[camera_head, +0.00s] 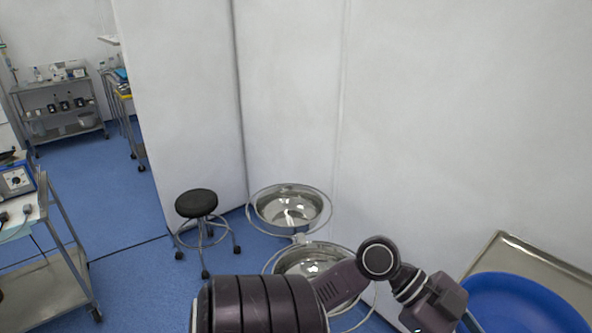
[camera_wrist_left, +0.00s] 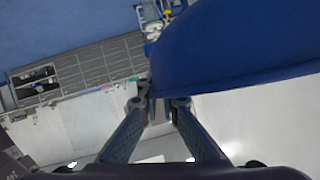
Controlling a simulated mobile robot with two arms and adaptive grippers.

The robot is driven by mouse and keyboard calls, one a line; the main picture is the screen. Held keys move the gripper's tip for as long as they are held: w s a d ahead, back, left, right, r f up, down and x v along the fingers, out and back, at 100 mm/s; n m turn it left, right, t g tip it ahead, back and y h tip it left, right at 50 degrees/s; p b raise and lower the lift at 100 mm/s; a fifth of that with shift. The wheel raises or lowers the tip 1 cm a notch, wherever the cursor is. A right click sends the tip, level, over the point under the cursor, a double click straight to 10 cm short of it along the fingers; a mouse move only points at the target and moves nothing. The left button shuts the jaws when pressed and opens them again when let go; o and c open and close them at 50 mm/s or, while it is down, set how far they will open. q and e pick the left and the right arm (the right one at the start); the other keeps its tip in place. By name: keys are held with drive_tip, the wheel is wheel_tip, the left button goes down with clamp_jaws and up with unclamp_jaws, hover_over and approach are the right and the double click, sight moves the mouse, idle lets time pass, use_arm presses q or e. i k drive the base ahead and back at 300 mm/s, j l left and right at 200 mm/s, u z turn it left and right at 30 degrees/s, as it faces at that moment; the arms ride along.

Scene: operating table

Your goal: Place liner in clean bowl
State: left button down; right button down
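A smooth, round blue liner (camera_head: 525,305) shows at the lower right of the head view, in front of a metal tray. In the left wrist view the liner (camera_wrist_left: 235,45) fills the upper right. My left gripper (camera_wrist_left: 161,100) has its fingertips close together on the liner's lower edge; the contact is partly hidden. In the head view my left gripper (camera_head: 468,319) is beside the liner's left side. Two shiny metal bowls stand in ring holders: the far one (camera_head: 290,208) and the near one (camera_head: 300,262), which my arm partly covers. My right gripper is out of view.
A metal tray or tabletop (camera_head: 535,258) is behind the liner against the white wall. A black stool (camera_head: 197,204) stands left of the bowls. A trolley (camera_head: 45,285) with equipment is at the left. Blue floor (camera_head: 130,235) is open between them.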

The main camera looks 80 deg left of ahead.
sight(290, 221)
drive_tip(key=i+j+u, duration=0.15)
drive_tip(key=u, duration=1.3)
drive_tip(key=i+u, duration=0.15)
drive_tip(key=i, duration=0.6)
